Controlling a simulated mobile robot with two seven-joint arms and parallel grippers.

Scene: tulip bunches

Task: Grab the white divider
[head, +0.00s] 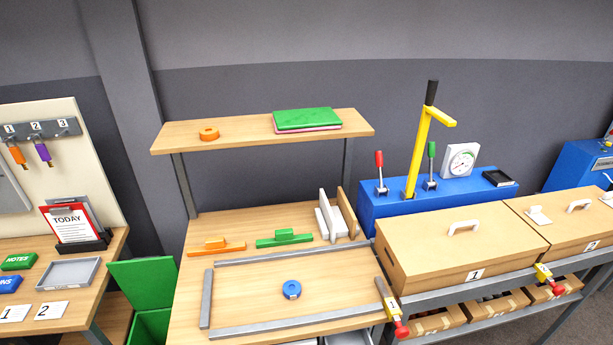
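A white divider (326,212) stands upright at the back right of the middle wooden table (235,284). It seems to have a tall thin panel with lower white pieces beside it; I cannot tell whether these are one piece or several. A light wooden panel (347,213) stands upright just to its right. Neither of my grippers is in view, and nothing is seen touching the divider.
A green handled block (284,238) and an orange one (216,246) lie left of the divider. Grey bars (290,254) frame a mostly clear area with a blue tape roll (291,289). A shelf (240,132) overhangs behind. A blue lever bench (385,207) and lidded box (455,250) stand right.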

